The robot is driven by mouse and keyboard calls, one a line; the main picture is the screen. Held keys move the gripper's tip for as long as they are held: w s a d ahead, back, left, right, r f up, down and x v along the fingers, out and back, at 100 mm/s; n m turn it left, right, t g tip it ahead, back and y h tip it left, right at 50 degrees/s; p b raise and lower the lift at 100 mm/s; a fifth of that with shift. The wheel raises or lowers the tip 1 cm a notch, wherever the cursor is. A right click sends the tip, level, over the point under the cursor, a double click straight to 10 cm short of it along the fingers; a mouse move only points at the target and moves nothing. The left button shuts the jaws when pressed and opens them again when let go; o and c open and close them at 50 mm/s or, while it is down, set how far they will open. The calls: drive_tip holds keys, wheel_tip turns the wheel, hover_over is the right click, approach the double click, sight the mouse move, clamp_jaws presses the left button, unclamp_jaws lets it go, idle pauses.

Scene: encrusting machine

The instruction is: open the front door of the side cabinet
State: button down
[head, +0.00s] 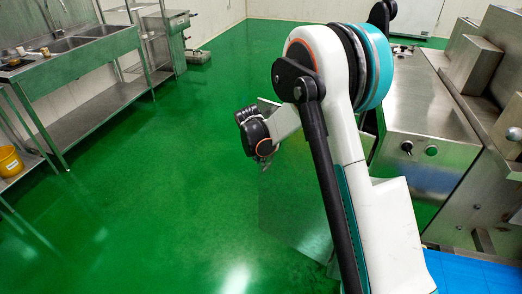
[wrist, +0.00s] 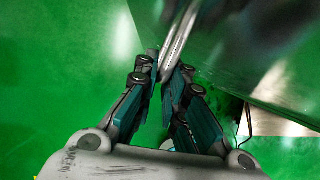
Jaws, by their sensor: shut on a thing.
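The steel side cabinet (head: 425,125) stands at the right in the head view, partly hidden by my arm. Its front door (head: 292,215) shows as a shiny panel reflecting the green floor, standing out to the left of the cabinet. The hinge side is hidden behind my arm. My gripper (head: 264,166) is at the door's left part. In the wrist view, my gripper (wrist: 171,70) is shut on the door's round metal handle (wrist: 183,30), with the bar between the fingertips. The door surface (wrist: 235,45) lies to the right of the fingers.
Green floor (head: 160,175) is open to the left of the door. A steel sink bench (head: 90,55) with a lower shelf and a yellow bucket (head: 10,161) stand at the far left. More steel machinery (head: 485,150) is at the right, above a blue surface (head: 470,275).

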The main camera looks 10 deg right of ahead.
drive_tip(key=s+a, duration=0.3)
drive_tip(key=s, duration=0.2)
drive_tip(key=shift+a+n, duration=0.3)
drive_tip(key=shift+a, duration=0.1)
drive_tip(key=c, duration=1.7)
unclamp_jaws()
drive_tip(key=v, duration=1.2)
drive_tip(key=shift+s+d, duration=0.1)
drive_tip(key=shift+s, duration=0.05)
